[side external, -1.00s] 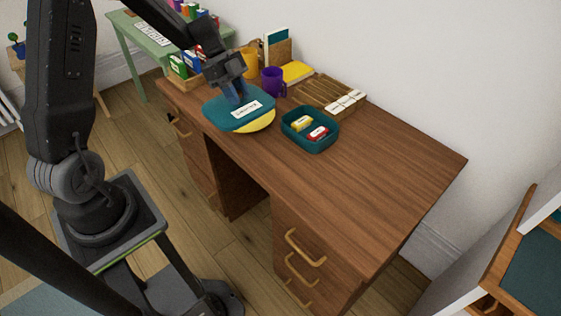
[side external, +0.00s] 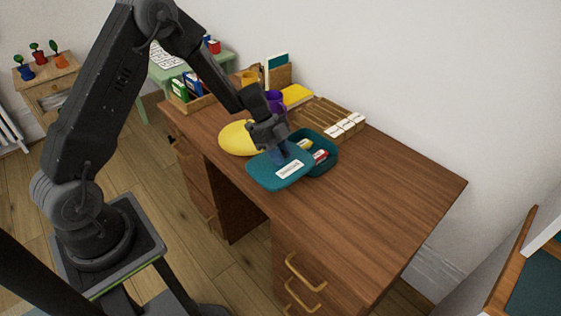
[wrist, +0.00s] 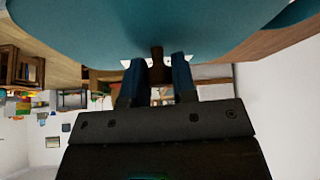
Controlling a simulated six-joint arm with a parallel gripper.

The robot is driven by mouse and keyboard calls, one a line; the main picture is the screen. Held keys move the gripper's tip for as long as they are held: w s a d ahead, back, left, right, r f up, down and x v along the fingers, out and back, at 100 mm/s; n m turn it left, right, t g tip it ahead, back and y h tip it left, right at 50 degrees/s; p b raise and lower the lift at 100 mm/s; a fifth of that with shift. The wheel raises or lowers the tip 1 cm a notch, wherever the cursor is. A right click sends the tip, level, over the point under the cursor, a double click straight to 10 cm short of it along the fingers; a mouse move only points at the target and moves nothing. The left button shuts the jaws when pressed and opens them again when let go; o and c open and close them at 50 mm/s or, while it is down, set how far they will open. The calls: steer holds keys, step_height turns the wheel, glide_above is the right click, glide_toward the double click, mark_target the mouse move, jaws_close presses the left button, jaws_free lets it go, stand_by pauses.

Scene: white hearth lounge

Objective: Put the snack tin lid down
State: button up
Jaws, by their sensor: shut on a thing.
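The snack tin lid (side external: 265,177) is a flat teal piece with a white label. My gripper (side external: 283,154) is shut on it from above and holds it over the near side of the desk. In the wrist view the lid (wrist: 110,30) fills the top, and my gripper (wrist: 156,68) has its fingers on either side of a brown knob. The open teal tin (side external: 326,168) is just behind and right of the lid in the side view. It holds a red packet (side external: 320,157) and a yellow one, partly hidden by my gripper. I cannot tell whether the lid touches the desk or tin.
A yellow round plate (side external: 236,139) lies left of the lid. A purple mug (side external: 276,100), a yellow mug (side external: 249,77) and a wooden tray with white-labelled pieces (side external: 325,117) stand behind. The right half of the desk (side external: 390,190) is clear.

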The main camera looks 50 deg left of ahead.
steer(key=shift+f, duration=1.5)
steer(key=shift+f, duration=0.3)
steer(key=shift+f, duration=0.1)
steer(key=o, duration=0.9)
